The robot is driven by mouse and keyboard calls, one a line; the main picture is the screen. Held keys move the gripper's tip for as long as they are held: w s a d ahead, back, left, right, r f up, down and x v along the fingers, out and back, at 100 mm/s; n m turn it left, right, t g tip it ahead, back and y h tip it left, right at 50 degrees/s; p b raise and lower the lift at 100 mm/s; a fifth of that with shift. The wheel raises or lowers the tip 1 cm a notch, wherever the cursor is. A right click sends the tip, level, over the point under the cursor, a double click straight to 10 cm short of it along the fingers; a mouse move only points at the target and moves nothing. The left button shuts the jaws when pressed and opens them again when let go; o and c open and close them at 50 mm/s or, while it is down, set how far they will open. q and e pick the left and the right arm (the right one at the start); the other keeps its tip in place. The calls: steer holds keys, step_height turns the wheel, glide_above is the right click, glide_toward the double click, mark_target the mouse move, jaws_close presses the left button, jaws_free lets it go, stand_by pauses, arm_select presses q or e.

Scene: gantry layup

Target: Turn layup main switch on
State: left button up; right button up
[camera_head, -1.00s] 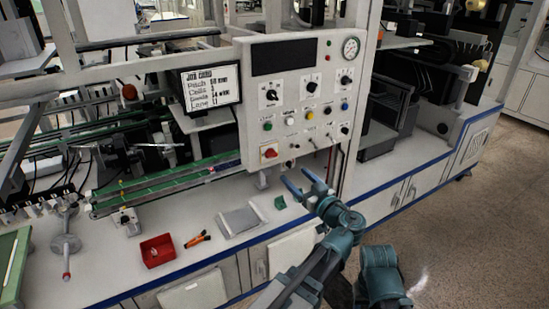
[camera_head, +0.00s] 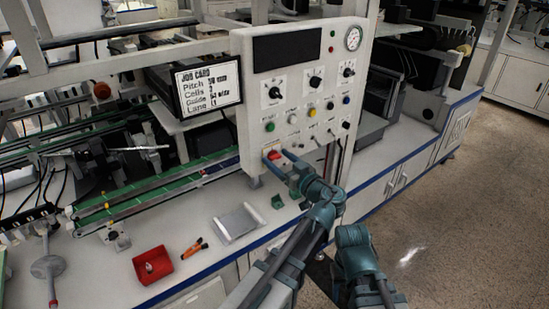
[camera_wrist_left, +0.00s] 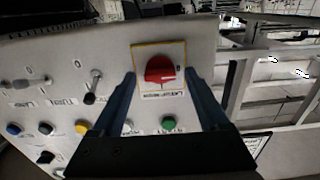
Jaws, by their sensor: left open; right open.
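The red main switch knob (camera_head: 274,154) sits on a yellow-edged plate at the lower left of the white control panel (camera_head: 290,90). My left gripper (camera_head: 280,163) is at the knob with its fingers open. In the left wrist view the red knob (camera_wrist_left: 160,70) shows between the two spread fingers of the left gripper (camera_wrist_left: 160,82), with visible gaps on both sides. The panel appears upside down there. The knob's on or off position cannot be told. A teal part of my right arm shows at the lower middle of the head view; its fingers are not visible.
Near the red knob are a green button (camera_wrist_left: 168,123), a yellow button (camera_wrist_left: 82,127) and toggle levers. A job card screen (camera_head: 208,83) stands left of the panel. A red bin (camera_head: 152,265), orange-handled tool (camera_head: 195,248) and silver pouch (camera_head: 237,222) lie on the bench below.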

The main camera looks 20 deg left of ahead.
arm_select(q)
jaws_close()
steer(key=shift+m, duration=0.3)
steer(key=m, duration=0.3)
steer(key=shift+m, duration=0.4)
steer(key=m, duration=0.4)
steer(key=shift+w+d+f, duration=0.1)
steer(key=m, duration=0.5)
steer(key=shift+f+m, duration=0.15)
steer(key=shift+m, duration=2.05)
